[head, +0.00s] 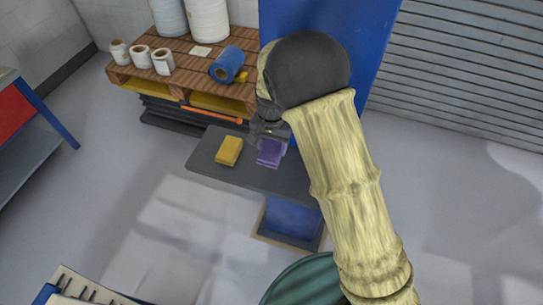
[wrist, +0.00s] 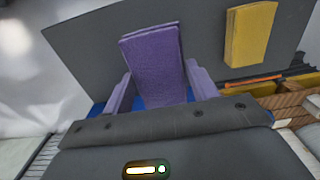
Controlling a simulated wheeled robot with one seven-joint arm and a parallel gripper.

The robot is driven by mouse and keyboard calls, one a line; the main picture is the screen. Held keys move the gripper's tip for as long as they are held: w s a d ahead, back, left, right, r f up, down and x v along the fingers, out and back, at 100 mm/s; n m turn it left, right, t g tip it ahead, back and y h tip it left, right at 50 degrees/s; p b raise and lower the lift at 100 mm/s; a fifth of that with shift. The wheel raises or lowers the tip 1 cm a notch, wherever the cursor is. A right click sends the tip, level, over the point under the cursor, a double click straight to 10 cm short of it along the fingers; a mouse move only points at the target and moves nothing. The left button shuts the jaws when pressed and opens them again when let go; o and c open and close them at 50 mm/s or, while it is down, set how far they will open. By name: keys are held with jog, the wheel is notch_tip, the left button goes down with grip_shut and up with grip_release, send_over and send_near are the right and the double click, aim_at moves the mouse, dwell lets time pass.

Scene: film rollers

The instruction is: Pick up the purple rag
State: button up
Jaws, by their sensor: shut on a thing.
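The purple rag (head: 270,152) is a folded block near the middle of a small dark grey table (head: 215,172) in the head view. In the wrist view the rag (wrist: 155,65) stands out between the two purple-looking fingers of my gripper (wrist: 157,88). My gripper (head: 268,138) is shut on the rag. A yellow folded rag (head: 229,151) lies on the table to the left of it. The yellow rag also shows in the wrist view (wrist: 248,35). Whether the purple rag still touches the table is hard to tell.
A wooden pallet (head: 180,60) with white rolls and a blue roll (head: 227,64) stands behind the table. A blue panel (head: 370,50) rises behind my arm. A green round bin (head: 300,280) is at the front. Open floor lies to the left.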

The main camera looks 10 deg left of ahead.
notch_tip(320, 180, up, 2)
dwell(1.0)
